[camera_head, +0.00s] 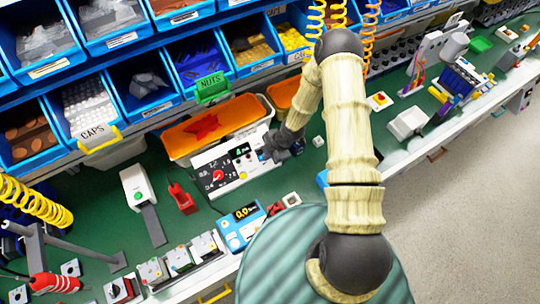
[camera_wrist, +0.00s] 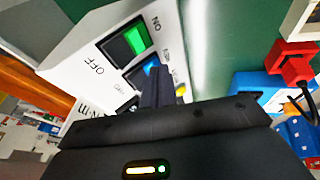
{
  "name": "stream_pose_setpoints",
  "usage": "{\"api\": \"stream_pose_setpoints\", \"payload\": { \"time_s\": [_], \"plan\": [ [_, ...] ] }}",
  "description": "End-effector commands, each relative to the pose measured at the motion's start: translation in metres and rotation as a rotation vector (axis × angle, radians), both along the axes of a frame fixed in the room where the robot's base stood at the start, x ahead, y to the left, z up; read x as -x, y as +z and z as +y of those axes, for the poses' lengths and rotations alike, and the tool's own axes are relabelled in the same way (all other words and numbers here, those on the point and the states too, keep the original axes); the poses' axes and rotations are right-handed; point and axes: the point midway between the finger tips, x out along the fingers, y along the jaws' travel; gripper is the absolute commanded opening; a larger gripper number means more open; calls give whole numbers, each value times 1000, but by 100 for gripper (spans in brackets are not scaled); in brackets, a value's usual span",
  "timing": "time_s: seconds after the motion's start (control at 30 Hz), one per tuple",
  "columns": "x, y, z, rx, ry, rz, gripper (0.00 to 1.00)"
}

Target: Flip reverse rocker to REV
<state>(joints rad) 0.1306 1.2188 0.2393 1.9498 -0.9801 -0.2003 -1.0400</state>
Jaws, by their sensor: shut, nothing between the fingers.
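The white control box (camera_head: 220,170) stands on the green bench, with a black dial face, a red knob (camera_head: 217,175) and small rockers on its right part. In the wrist view, a green rocker (camera_wrist: 136,39) sits between the ON and OFF labels. A blue rocker (camera_wrist: 152,64) lies beside it, mostly hidden behind my fingers; its tilt cannot be told. My gripper (camera_wrist: 156,72) is shut and empty, with its fingertips at the blue rocker. Contact cannot be told. In the head view my dark gripper (camera_head: 270,150) covers the box's right end.
An orange-lined tray (camera_head: 215,125) stands close behind the box. A blue meter (camera_head: 240,225) stands in front, and a red tool (camera_head: 182,198) lies to the left. Blue parts bins hang above. Green bench surface is open to the right of the box.

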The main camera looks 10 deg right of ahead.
Motion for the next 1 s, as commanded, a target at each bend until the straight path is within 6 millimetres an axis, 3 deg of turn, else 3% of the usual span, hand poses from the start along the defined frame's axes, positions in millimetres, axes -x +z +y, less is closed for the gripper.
{"api": "stream_pose_setpoints", "payload": {
  "time_s": [0.63,1.0],
  "plan": [
    [0,17,1,-1,1,1,0],
    [0,17,0,0,0,2,0]
  ]
}}
